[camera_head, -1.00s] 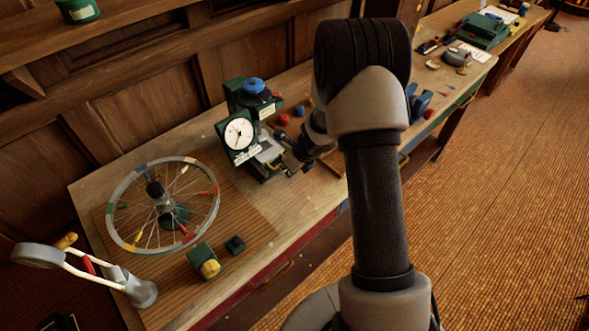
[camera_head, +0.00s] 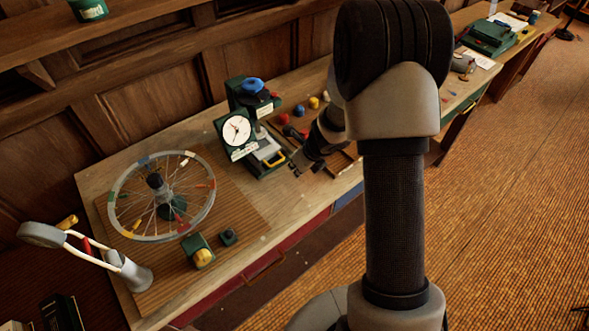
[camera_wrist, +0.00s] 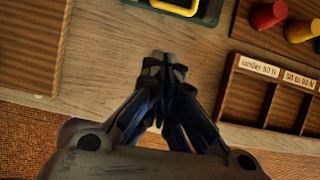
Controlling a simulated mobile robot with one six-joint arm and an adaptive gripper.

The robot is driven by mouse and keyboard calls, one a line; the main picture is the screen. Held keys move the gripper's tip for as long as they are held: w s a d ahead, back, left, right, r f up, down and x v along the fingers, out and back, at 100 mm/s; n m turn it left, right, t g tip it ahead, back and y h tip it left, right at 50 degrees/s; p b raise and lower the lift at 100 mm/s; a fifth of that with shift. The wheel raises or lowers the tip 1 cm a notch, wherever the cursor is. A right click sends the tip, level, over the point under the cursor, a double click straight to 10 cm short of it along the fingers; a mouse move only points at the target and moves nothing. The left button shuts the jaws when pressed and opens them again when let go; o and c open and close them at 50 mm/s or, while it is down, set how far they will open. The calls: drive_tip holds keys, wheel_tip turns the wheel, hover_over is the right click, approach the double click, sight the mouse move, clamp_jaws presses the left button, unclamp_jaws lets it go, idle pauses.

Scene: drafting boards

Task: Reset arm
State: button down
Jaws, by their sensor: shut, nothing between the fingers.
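My gripper (camera_wrist: 164,70) points down at the table top in the wrist view, its fingers together and empty. In the head view my gripper (camera_head: 297,169) shows over the workbench (camera_head: 257,197), just right of the green dial device (camera_head: 238,130). My arm's upper links cover part of the bench behind them. In the wrist view, bare wood of the bench (camera_wrist: 105,65) lies around the fingertips.
A wheel (camera_head: 146,236) stands over a ribbed mat on the left. A green block with a yellow knob (camera_head: 203,256) sits near the front edge. In the wrist view, a labelled wooden tray (camera_wrist: 240,93) and red knob (camera_wrist: 268,14) lie right.

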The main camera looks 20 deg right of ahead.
drive_tip(key=v, duration=0.3)
drive_tip(key=shift+s+d+f+p, duration=0.1)
drive_tip(key=shift+d+p, duration=0.05)
drive_tip(key=shift+p, duration=0.15)
drive_tip(key=w+d+r+m+t+h+b, duration=0.1)
drive_tip(key=w+d+r+m+t+h, duration=0.15)
drive_tip(key=r+m, duration=0.65)
drive_tip(key=s+d+r+m+h+b, duration=0.1)
drive_tip(key=s+d+r+m+h, duration=0.25)
drive_tip(key=s+r+m, duration=0.6)
drive_tip(key=s+a+r+m+g+y, duration=0.1)
drive_tip(key=s+a+m, duration=0.3)
drive_tip(key=s+m, duration=0.3)
drive_tip(key=s+a+m+y+b, duration=0.1)
drive_tip(key=s+a+m, duration=0.3)
drive_tip(key=s+m, duration=0.3)
drive_tip(key=s+a+r+m+g+y+b, duration=0.1)
drive_tip(key=s+a+m+y, duration=0.1)
drive_tip(key=s+a+m, duration=0.2)
drive_tip(key=s+m, duration=0.3)
drive_tip(key=shift+s+a+r+m+g, duration=0.25)
drive_tip(key=shift+a+r+m+g, duration=0.05)
drive_tip(key=shift+a+m+g, duration=0.1)
